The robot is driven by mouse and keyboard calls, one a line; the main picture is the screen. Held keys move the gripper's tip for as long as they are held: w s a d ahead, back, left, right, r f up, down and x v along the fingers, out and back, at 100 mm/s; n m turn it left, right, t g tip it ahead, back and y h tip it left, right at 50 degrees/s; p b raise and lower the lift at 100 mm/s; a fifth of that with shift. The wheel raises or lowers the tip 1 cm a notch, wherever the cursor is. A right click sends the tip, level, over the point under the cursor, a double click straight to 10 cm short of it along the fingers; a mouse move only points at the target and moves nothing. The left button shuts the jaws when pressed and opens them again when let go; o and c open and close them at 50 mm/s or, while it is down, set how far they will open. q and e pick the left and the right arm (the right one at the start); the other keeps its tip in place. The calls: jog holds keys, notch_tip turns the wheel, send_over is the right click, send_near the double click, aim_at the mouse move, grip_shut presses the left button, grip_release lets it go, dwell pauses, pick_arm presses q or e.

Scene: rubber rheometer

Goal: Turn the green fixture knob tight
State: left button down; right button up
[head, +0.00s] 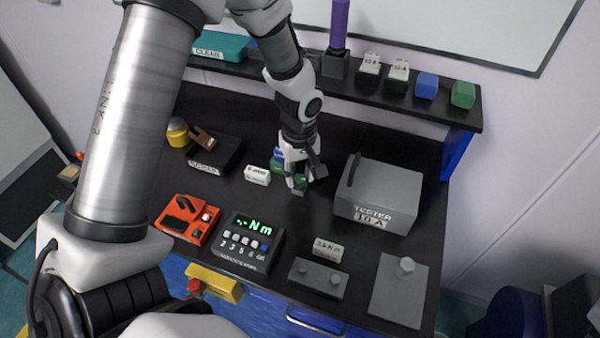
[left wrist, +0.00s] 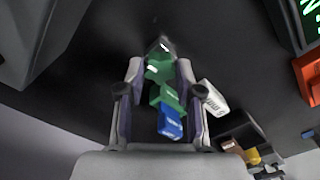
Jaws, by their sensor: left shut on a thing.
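My left gripper (head: 300,168) points down at the black bench top near its middle. In the left wrist view its two fingers (left wrist: 161,72) close on the sides of a green knob-like part (left wrist: 158,66), with little gap to be seen. In the head view only a bit of this green part (head: 300,182) shows below the fingers. Behind it sit another green block (left wrist: 168,98) and a blue block (left wrist: 170,122). The fixture's lower part is mostly hidden by the fingers. My right gripper is not in view.
A grey tester box (head: 378,194) stands close to the right of the gripper. A small white label (head: 257,175) is just left. A torque display (head: 248,243) and an orange device (head: 187,217) are nearer the front. A black shelf (head: 310,82) runs behind.

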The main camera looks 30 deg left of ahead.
pick_arm(q)
jog(key=m+p, duration=0.2)
jog(key=m, duration=0.1)
jog(key=shift+s+r, duration=0.1)
jog(key=shift+r, duration=0.2)
jog(key=shift+f+m, duration=0.25)
jog(key=shift+m, duration=0.25)
jog(key=m+p, duration=0.2)
jog(key=m, duration=0.1)
jog(key=shift+r+p, duration=0.3)
jog(key=shift+f+m, duration=0.2)
jog(key=shift+m, duration=0.6)
jog(key=shift+f, duration=0.15)
jog(key=c, duration=0.9)
grip_release()
